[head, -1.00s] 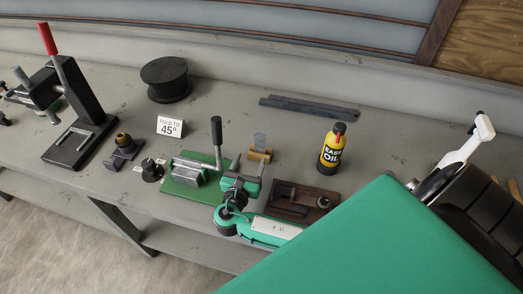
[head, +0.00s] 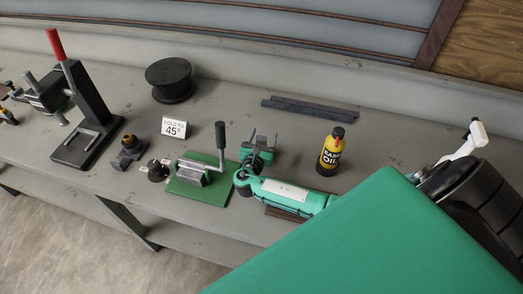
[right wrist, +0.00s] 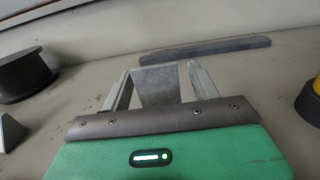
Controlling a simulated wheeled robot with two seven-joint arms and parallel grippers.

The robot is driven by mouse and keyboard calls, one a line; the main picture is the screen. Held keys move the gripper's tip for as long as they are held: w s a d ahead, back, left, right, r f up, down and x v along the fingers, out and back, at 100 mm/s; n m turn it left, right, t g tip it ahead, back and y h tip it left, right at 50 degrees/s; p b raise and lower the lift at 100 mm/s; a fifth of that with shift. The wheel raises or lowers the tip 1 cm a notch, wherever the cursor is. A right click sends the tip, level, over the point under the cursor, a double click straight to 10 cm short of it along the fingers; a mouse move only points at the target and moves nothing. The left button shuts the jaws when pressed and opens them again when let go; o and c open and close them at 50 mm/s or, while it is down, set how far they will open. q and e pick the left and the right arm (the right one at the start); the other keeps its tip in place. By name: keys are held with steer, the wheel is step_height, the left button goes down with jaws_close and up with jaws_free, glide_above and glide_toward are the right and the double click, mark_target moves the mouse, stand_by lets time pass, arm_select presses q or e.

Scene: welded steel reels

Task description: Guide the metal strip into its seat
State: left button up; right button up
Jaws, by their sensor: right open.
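The metal strip (right wrist: 158,86) is a flat grey plate standing between the two fingers of my right gripper (right wrist: 160,78) in the right wrist view. The fingers are open, one on each side, with gaps beside the strip. In the head view my right gripper (head: 262,139) is over the spot where the strip stands, and it hides the strip's small holder. The bending fixture (head: 192,178), with a grey block, green base and upright black-handled lever, sits left of my right gripper. I cannot tell which part is the seat. My left gripper is not in view.
A sign (head: 174,128), a black reel (head: 170,80) and a red-handled press (head: 82,120) stand left. My forearm mostly covers a brown tray (head: 282,213).

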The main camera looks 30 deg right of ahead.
steer(key=c, duration=1.3)
steer(key=shift+c, duration=0.2)
steer(key=shift+r, duration=0.1)
steer(key=shift+r, duration=0.5)
step_height(320, 180, up, 19)
steer(key=b, duration=0.3)
steer(key=shift+f, duration=0.1)
